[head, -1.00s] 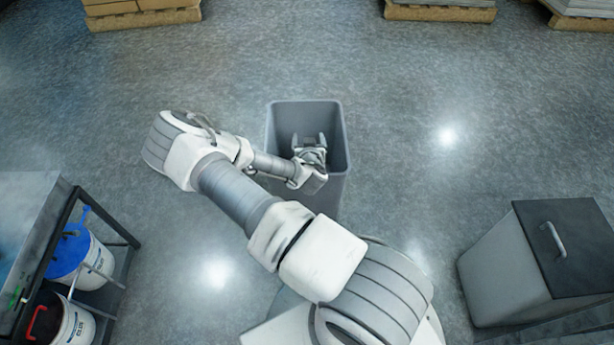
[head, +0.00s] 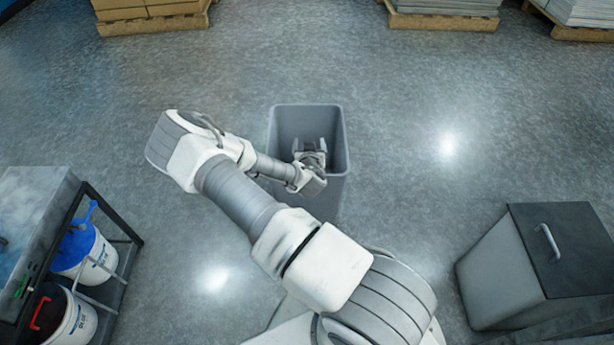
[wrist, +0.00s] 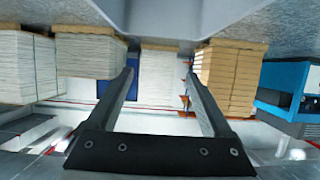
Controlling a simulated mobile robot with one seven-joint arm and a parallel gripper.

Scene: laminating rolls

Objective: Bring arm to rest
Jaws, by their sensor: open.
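My white and grey arm reaches forward, bent at the elbow to the left. My gripper (head: 309,143) is over the open top of a grey bin (head: 343,140), with its fingers toward the bin's far side. I cannot tell exactly how deep it sits relative to the rim. In the wrist view my gripper (wrist: 160,75) has its two dark fingers wide apart, with nothing held between them. The bin's inside is partly hidden by the gripper and wrist.
A lidded grey container (head: 505,262) stands at right. At left is a metal table (head: 40,205) with a blue-lidded bucket (head: 88,262) and a red-handled bucket (head: 72,325) below. Loaded pallets (head: 150,26) line the far edge. The floor around the bin is clear.

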